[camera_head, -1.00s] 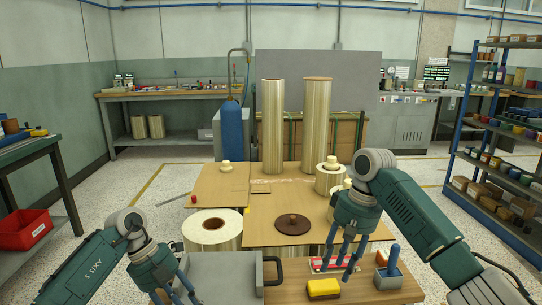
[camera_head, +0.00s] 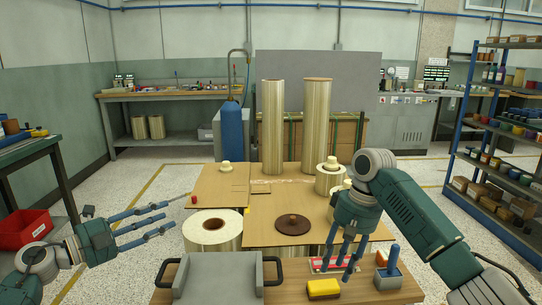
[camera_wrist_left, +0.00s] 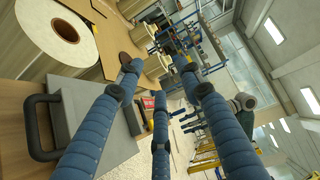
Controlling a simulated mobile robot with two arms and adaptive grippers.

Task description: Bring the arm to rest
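My left gripper (camera_head: 168,214) is at the left of the head view, its three blue fingers spread and pointing right, with nothing between them. The left wrist view shows the same open, empty fingers (camera_wrist_left: 160,85). My left arm is low at the left edge of the head view. My right gripper (camera_head: 340,268) hangs fingers-down over the wooden table (camera_head: 376,295) at centre right, near a red-and-white item (camera_head: 325,264). Its fingers are apart and I see nothing held in them.
A grey case (camera_head: 218,285) with black handles, a yellow block (camera_head: 323,289) and a blue-handled tool (camera_head: 393,262) are on the front table. A pale roll (camera_head: 212,230) and a brown disc (camera_head: 293,225) lie behind it. Shelves (camera_head: 500,130) stand at right.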

